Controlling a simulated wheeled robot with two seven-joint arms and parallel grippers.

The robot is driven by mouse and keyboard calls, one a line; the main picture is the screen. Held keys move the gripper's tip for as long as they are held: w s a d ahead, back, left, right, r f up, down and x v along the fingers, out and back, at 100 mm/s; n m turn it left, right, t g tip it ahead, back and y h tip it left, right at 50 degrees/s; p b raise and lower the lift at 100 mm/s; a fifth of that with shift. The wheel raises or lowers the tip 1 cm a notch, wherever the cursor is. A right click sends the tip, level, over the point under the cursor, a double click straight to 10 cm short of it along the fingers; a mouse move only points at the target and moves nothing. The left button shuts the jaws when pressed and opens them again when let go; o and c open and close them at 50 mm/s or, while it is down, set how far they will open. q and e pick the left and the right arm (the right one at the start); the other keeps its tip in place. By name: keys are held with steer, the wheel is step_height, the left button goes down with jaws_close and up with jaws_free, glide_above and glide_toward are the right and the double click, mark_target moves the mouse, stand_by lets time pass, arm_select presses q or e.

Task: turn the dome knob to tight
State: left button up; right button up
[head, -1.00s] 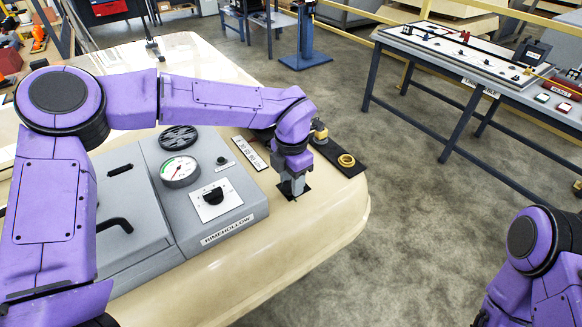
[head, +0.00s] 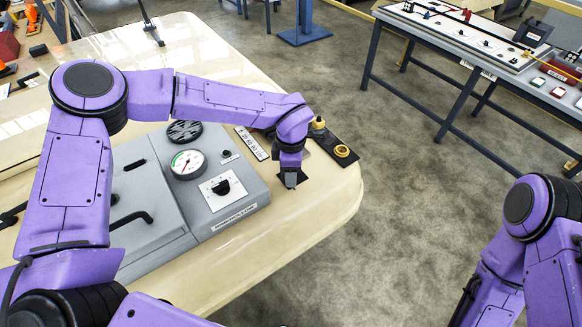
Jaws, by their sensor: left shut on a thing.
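My left gripper (head: 290,181) points down at a small black square plate (head: 301,177) on the cream trolley top, right of the grey console. It is shut on the dome knob there, which the fingers and wrist hide almost fully. I cannot read the knob's angle or any marks around it. My right arm shows at the right edge, but its gripper is out of view.
The grey console (head: 238,204) carries a round gauge (head: 188,164) and a black selector knob (head: 221,187). A labelled strip (head: 251,143) lies beside it. A black plate with a yellow ring (head: 342,151) and a brass-coloured fitting (head: 318,123) is close behind the gripper. Open floor lies to the right.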

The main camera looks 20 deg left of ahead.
stand_by(0.4)
arm_select(q)
steer(key=o, duration=1.1)
steer(key=shift+c, duration=0.2)
step_height(320, 180, up, 11)
steer(key=b, duration=0.2)
steer(key=shift+f+b, duration=0.2)
steer(key=shift+b, duration=0.2)
